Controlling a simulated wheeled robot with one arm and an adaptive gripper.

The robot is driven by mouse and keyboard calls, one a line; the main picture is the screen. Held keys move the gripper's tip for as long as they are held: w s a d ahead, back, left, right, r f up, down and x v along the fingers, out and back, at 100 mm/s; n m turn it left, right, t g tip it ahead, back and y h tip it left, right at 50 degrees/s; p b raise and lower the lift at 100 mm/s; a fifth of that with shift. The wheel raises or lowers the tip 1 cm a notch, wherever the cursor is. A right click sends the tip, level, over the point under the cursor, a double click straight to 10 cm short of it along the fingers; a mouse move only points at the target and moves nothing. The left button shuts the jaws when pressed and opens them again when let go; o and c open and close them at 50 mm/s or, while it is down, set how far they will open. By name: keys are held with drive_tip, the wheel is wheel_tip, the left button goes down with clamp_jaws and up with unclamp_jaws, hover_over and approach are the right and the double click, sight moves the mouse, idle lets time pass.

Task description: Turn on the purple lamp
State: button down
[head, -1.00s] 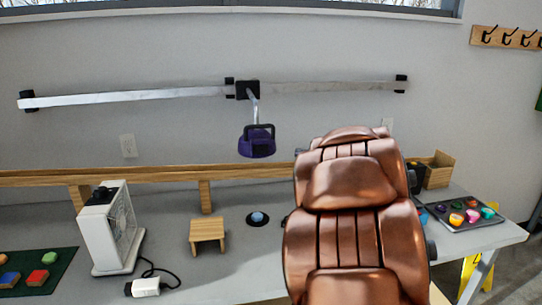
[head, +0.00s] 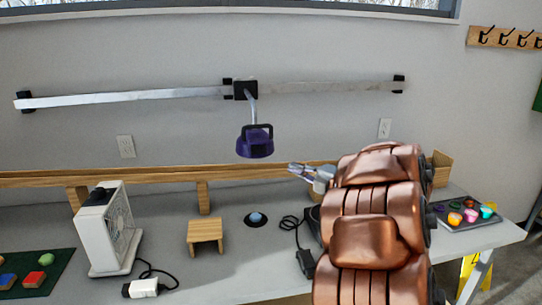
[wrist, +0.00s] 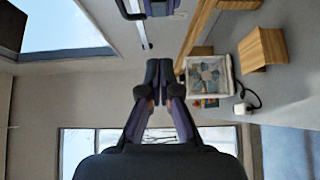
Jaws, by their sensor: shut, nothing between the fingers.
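The purple lamp (head: 254,144) hangs on a short arm from a metal rail (head: 150,98) on the back wall. Its head is tilted and no glow shows from it. My gripper (head: 293,168) is to the right of the lamp and a little lower, apart from it. In the wrist view its fingers (wrist: 159,68) are shut together with nothing between them. A purple part, likely the lamp (wrist: 152,8), shows at the top edge of the wrist view, cut off. A black disc with a blue dome (head: 256,217) sits on the table below the lamp.
A white fan (head: 107,232) and a small wooden stool (head: 205,234) stand on the table (head: 210,280); both also show in the wrist view (wrist: 208,76). A wooden rail (head: 140,177) runs along the back. A tray of coloured cups (head: 480,222) is at right.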

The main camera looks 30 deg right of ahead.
drive_tip(key=shift+w, duration=0.15)
drive_tip(key=p, duration=0.4)
approach(260, 150)
drive_tip(key=w+a, duration=0.2)
drive_tip(key=a, duration=0.2)
drive_tip(key=shift+w+d+f+p, duration=0.1)
drive_tip(key=shift+w+d+p, duration=0.1)
drive_tip(key=shift+w+d, duration=0.35)
drive_tip(key=shift+w+d+r+p, duration=0.1)
drive_tip(key=shift+w+d+p, duration=0.15)
drive_tip(key=shift+w, duration=0.5)
drive_tip(key=shift+w+d+f+p, duration=0.1)
drive_tip(key=shift+w+d+p, duration=0.1)
drive_tip(key=shift+w+d, duration=0.35)
drive_tip(key=shift+w+a, duration=0.15)
